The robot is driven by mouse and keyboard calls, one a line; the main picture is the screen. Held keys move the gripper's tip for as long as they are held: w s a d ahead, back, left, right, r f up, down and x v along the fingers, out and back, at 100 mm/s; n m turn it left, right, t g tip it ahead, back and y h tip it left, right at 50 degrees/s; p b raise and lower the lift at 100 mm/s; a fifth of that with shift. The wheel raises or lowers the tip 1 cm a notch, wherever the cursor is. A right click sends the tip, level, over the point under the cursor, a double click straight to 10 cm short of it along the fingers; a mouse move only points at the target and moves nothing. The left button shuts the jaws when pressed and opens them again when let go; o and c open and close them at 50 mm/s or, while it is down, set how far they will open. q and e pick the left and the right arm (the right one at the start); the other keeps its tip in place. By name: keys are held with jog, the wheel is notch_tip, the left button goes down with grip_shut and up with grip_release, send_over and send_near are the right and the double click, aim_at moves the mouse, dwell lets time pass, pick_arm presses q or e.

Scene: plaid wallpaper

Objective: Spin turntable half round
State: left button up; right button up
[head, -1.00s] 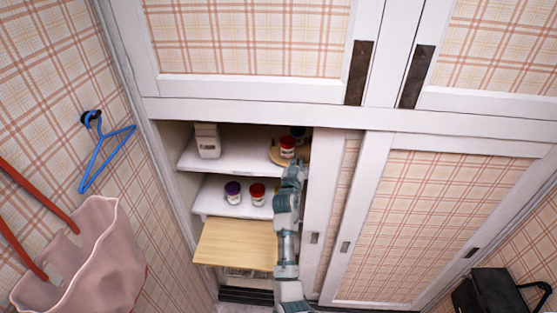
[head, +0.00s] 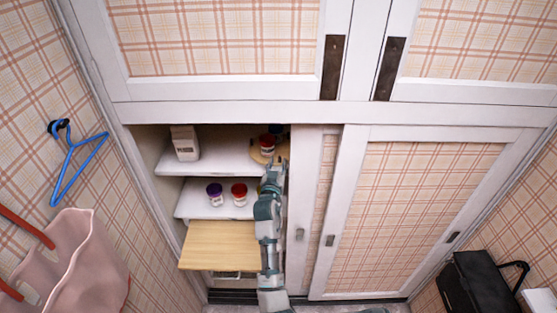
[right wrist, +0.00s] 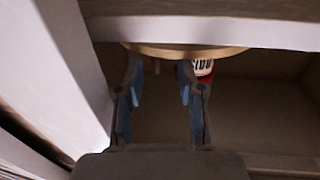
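The turntable (head: 256,156) is a round, light wooden disc at the right end of the upper shelf in the open cupboard. A red-lidded white jar (head: 267,143) stands on it, with a darker item partly hidden behind. My right gripper (head: 276,166) reaches up to the disc's front right side. In the right wrist view, which looks upside down, both fingers (right wrist: 159,66) are spread with a gap between them, close to the disc's rim (right wrist: 190,50). The jar (right wrist: 203,68) shows beside one finger. Contact with the rim cannot be told. My left gripper is out of view.
A white carton (head: 185,143) stands left on the upper shelf. Purple-lidded (head: 214,193) and red-lidded (head: 239,193) jars stand on the shelf below. A wooden board (head: 220,246) juts out lower down. The sliding door's edge (head: 299,210) is close to my right arm.

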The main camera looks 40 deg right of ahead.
jog(key=v, duration=0.4)
jog(key=m+g+h+b, duration=0.3)
jog(key=m+g+b, duration=0.15)
jog(key=b, duration=0.25)
send_near(279, 159)
jog(key=w+v, duration=0.1)
jog(key=v, duration=0.5)
jog(key=shift+n+g, duration=0.35)
jog(key=p+x, duration=0.2)
jog(key=x, duration=1.4)
jog(key=shift+d+r+p, duration=0.2)
jog(key=shift+r+p, duration=0.05)
jog(key=shift+p, duration=0.05)
grip_shut()
